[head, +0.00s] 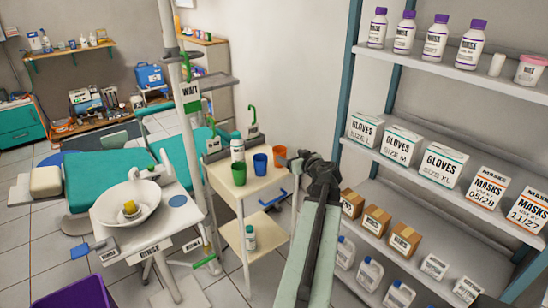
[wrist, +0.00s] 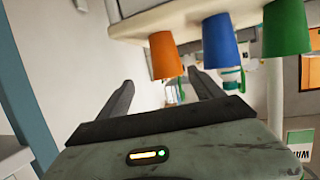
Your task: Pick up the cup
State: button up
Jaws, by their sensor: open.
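Three cups stand together on the cart's top: an orange cup (head: 279,153), a blue cup (head: 260,162) and a green cup (head: 239,174). My gripper (head: 295,158) is close to the orange cup, at its right. In the wrist view, which looks upside down, the orange cup (wrist: 166,57) appears just beyond and between the open fingers (wrist: 161,82). The blue cup (wrist: 219,40) and green cup (wrist: 286,28) are to its right there. My gripper is open and nothing is held. Whether a finger touches the orange cup is unclear.
The cart (head: 226,194) also bears a white bottle (head: 237,147) behind the cups. A shelf rack (head: 375,155) with glove boxes stands close on the right. A dental chair (head: 95,177) and a white basin (head: 128,207) are to the left.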

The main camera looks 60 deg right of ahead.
aim_at(283, 155)
jog(key=shift+x, duration=0.95)
jog(key=shift+w+f, duration=0.15)
jog(key=shift+w, duration=0.25)
jog(key=x, duration=0.1)
jog(key=b+x, duration=0.1)
jog(key=x, duration=0.1)
jog(key=b+x, duration=0.1)
jog(key=x, duration=0.1)
jog(key=shift+w+a+f, duration=0.1)
jog(key=shift+w+a, duration=0.1)
jog(key=shift+a, duration=0.05)
jog(key=shift+s, duration=0.1)
jog(key=c, duration=1.4)
